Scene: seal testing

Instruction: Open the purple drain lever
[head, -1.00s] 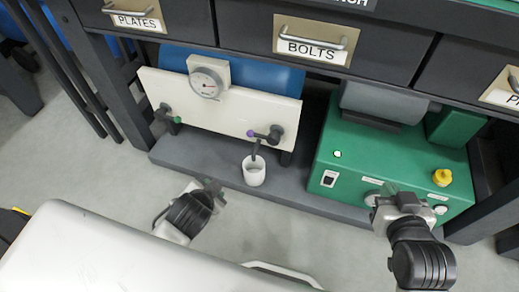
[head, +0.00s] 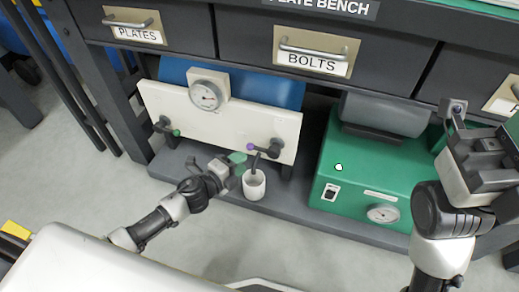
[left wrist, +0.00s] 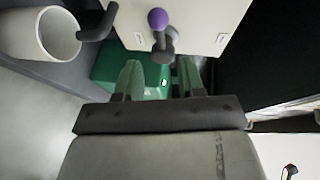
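The purple-tipped drain lever (head: 251,147) sits on a dark valve at the right end of the cream panel (head: 225,122), its purple ball pointing left. In the left wrist view the purple ball (left wrist: 158,18) is just ahead, beyond the fingers. My left gripper (head: 238,161) is just below and left of the lever. In the wrist view its two green-padded fingers (left wrist: 158,78) are apart, with nothing held and the lever not between them. My right gripper (head: 485,145) is raised at the right, before the green machine; its fingers are unclear.
A white cup (head: 254,185) stands under the valve's spout, close to my left gripper. A green-tipped lever (head: 176,133) is at the panel's left end, below the gauge (head: 206,95). The green machine (head: 360,180) stands right; drawers (head: 312,58) overhang.

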